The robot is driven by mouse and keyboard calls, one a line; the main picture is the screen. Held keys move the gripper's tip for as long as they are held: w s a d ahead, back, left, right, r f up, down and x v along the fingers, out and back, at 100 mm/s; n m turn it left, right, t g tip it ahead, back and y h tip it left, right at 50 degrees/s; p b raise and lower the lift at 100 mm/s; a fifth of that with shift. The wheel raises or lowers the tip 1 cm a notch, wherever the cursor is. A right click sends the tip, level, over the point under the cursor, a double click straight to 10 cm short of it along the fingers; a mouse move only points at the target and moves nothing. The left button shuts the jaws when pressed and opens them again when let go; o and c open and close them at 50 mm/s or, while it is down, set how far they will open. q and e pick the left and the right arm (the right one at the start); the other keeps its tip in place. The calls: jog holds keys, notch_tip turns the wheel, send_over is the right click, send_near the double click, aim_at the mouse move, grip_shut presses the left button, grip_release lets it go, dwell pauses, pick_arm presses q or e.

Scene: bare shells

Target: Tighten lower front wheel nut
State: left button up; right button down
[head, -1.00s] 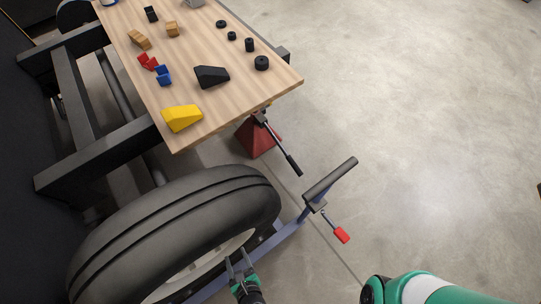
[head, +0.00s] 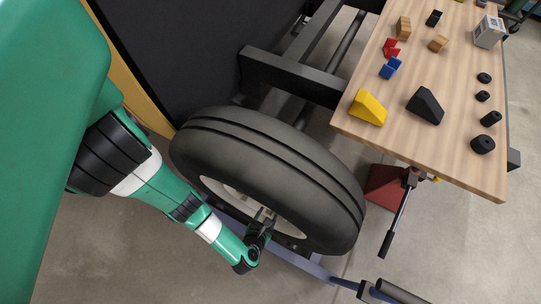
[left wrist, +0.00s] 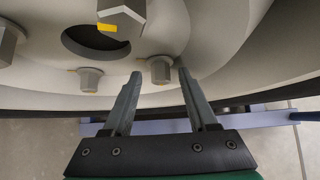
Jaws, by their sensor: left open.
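The large black-tyred wheel (head: 268,165) has a pale rim, and its nuts are too small to make out in the head view. My left gripper (head: 263,214) reaches the lower part of that rim. In the left wrist view, a grey hex nut (left wrist: 160,70) sits on the rim between the open fingertips of my left gripper (left wrist: 160,76). The fingers appear to be on either side of it, with gaps, not clamped. A second nut (left wrist: 90,79) with a yellow mark is to the left. A larger hex piece (left wrist: 121,24) with a yellow mark is above. My right gripper is out of view.
A wooden table (head: 455,160) at the right carries wedges, small blocks and black cylinders. A red stand (head: 385,189) with a lever is below it. A blue bar (head: 300,262) runs along the floor beside the wheel. Open concrete floor lies at the lower left.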

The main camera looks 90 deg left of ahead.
pick_arm(q)
jog(key=shift+w+a+f, duration=0.25)
jog(key=shift+a+f, duration=0.25)
jog(key=shift+c, duration=0.2)
grip_shut()
